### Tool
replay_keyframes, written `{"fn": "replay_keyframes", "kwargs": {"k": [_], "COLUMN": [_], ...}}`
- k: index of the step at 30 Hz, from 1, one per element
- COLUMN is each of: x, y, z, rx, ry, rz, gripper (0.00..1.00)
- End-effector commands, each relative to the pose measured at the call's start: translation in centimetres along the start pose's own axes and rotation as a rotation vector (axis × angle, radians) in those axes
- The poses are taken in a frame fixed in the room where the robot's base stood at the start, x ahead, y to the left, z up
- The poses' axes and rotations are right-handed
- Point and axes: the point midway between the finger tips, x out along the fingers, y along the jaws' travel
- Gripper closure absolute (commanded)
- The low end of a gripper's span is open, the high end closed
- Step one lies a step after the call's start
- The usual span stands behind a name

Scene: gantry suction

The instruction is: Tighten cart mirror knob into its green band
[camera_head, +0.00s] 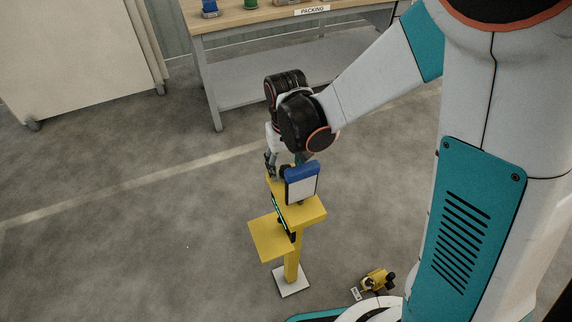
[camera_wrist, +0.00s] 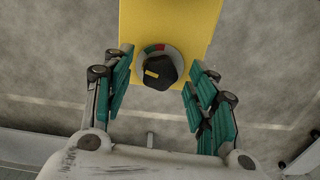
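The black mirror knob (camera_wrist: 157,74) sits on a yellow plate (camera_wrist: 190,18) in the wrist view, with a yellow mark on its left part. A grey dial ring around it carries a short green band (camera_wrist: 149,50) and a red patch beside it, at its top edge. My gripper (camera_wrist: 161,62) has its teal-padded fingers on either side of the knob, with a gap visible on both sides. In the head view my gripper (camera_head: 282,164) points down at the top of the yellow stand (camera_head: 309,214), behind the blue-framed mirror (camera_head: 301,187); the knob is hard to make out there.
A packing bench (camera_head: 245,22) with small blue and green items stands at the back. A pale cabinet (camera_head: 70,50) is at the left. A small yellow and black object (camera_head: 376,280) lies on the floor near my base. The floor at left is clear.

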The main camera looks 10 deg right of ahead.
Motion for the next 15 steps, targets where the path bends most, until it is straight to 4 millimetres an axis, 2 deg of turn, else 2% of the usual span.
{"fn": "replay_keyframes", "kwargs": {"k": [8,15], "x": [-0.3,-3.4], "y": [0.0,0.0], "z": [0.0,0.0], "rx": [0.000,0.000], "ry": [0.000,0.000], "rz": [0.000,0.000], "gripper": [0.47,0.47]}}
